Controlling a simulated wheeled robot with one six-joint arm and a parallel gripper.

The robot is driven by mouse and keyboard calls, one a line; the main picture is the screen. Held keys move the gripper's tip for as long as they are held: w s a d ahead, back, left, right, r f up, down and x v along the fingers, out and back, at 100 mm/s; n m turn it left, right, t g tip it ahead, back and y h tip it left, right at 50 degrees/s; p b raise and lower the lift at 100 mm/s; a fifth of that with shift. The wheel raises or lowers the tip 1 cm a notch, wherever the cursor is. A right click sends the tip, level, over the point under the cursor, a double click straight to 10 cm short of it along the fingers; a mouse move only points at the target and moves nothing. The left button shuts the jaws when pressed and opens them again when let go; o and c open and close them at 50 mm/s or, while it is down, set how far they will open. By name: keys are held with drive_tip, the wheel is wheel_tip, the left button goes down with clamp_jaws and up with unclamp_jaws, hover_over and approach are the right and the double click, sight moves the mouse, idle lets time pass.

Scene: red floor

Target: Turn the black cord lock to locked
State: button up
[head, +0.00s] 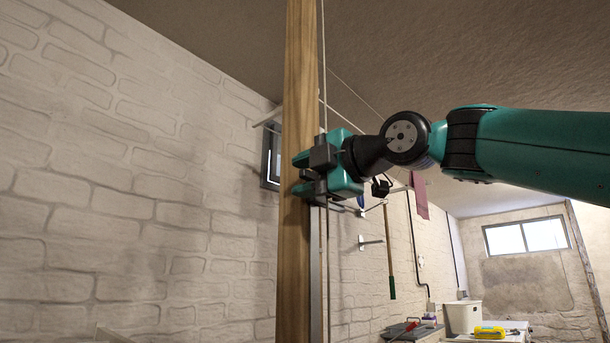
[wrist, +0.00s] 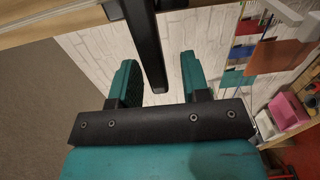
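The black cord lock (wrist: 147,45) shows in the wrist view as a dark bar coming down from the wooden post (wrist: 60,18). My gripper (wrist: 158,60) is open, with one teal finger on each side of the bar and a visible gap on both sides. In the head view my gripper (head: 297,175) is at the tall wooden post (head: 300,70), its fingers one above the other. A pale cord (head: 323,50) runs up along the post's right side. The lock cannot be clearly made out there, as my gripper covers that spot.
A white brick wall (head: 120,180) stands to the left and behind the post. A green-handled tool (head: 391,265) hangs on the back wall. A white box (head: 463,316) and a yellow item (head: 489,332) are at the lower right. A pink bin (wrist: 289,111) shows in the wrist view.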

drive_tip(key=shift+s, duration=0.1)
drive_tip(key=b+v, duration=0.3)
drive_tip(key=v, duration=1.4)
drive_tip(key=shift+d, duration=0.15)
drive_tip(key=w+a+f+m+g+h+p, duration=0.1)
drive_tip(key=w+f+m+g+h+p, duration=0.1)
drive_tip(key=f+m, duration=0.55)
drive_tip(key=w+a+f+m+g+h+p, duration=0.15)
drive_tip(key=f+m, duration=0.25)
drive_tip(key=f, duration=0.7)
drive_tip(key=s+d+f+m+g+h+p, duration=0.1)
drive_tip(key=s+f+m+g, duration=0.3)
drive_tip(key=s+f, duration=0.4)
drive_tip(key=s+d+f+m+g+h+p, duration=0.2)
drive_tip(key=s+f, duration=0.7)
drive_tip(key=f, duration=0.7)
drive_tip(key=m+g+h+p, duration=0.1)
drive_tip(key=m+g+h, duration=0.1)
drive_tip(key=m, duration=0.1)
drive_tip(key=shift+f+g, duration=0.35)
